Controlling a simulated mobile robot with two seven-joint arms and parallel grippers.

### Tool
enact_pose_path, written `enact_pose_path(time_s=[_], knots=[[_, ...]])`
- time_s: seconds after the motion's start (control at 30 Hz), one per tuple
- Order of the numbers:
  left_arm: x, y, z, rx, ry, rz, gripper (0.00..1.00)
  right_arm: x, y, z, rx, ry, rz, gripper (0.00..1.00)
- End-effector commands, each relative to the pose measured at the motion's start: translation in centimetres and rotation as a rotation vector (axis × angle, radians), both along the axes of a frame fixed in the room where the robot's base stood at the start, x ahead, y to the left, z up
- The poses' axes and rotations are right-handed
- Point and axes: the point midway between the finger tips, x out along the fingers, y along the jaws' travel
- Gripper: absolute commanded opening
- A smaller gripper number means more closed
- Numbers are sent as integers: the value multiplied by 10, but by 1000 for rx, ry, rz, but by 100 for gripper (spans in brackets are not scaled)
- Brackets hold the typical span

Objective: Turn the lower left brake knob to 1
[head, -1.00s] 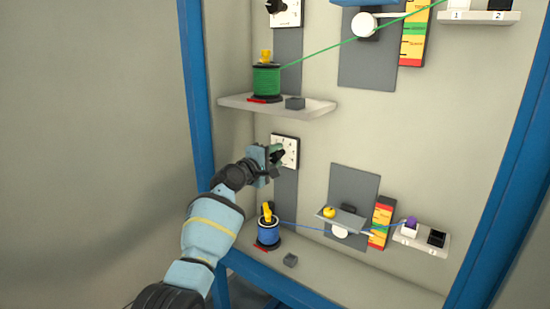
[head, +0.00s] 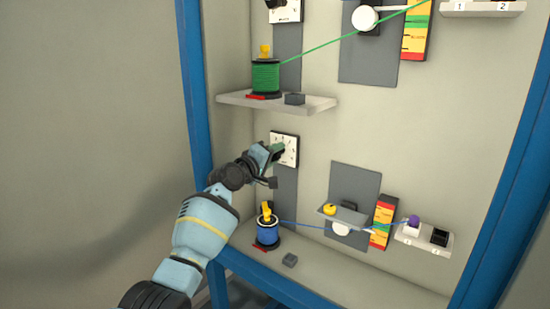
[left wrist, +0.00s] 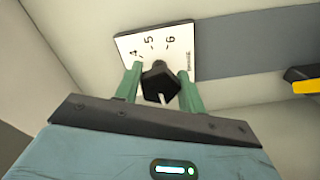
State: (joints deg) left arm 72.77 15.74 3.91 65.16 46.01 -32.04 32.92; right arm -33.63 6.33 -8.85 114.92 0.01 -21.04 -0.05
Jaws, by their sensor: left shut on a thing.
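The lower left brake dial plate (head: 288,147) is white and sits on a grey strip on the back panel. In the left wrist view the plate (left wrist: 172,46) shows the numbers 4, 5 and 6 and lettering at its edge. The black brake knob (left wrist: 159,83) stands out from it, with a light mark on its lower side. My left gripper (head: 276,150) is at the plate. In the left wrist view its two green fingers (left wrist: 158,90) are on either side of the knob and shut on it. The knob is mostly hidden in the head view. My right gripper is not in view.
A shelf (head: 235,101) with a green spool (head: 265,76) juts out above my left gripper. A blue spool (head: 268,231) stands below it. A blue cable runs right to a small shelf (head: 402,238). A blue frame post (head: 196,120) stands left.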

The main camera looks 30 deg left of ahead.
Motion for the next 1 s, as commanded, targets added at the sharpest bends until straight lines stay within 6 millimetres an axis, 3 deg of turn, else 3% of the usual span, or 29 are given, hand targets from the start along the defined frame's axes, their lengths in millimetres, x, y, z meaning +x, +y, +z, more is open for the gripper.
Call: enact_pose_path(time_s=[0.4, 1.0], knots=[[0, 0, -1, 238, -32, 0, 17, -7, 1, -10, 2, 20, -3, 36], [0, 0, 0, 288, -41, 1, 17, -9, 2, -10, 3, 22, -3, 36]])
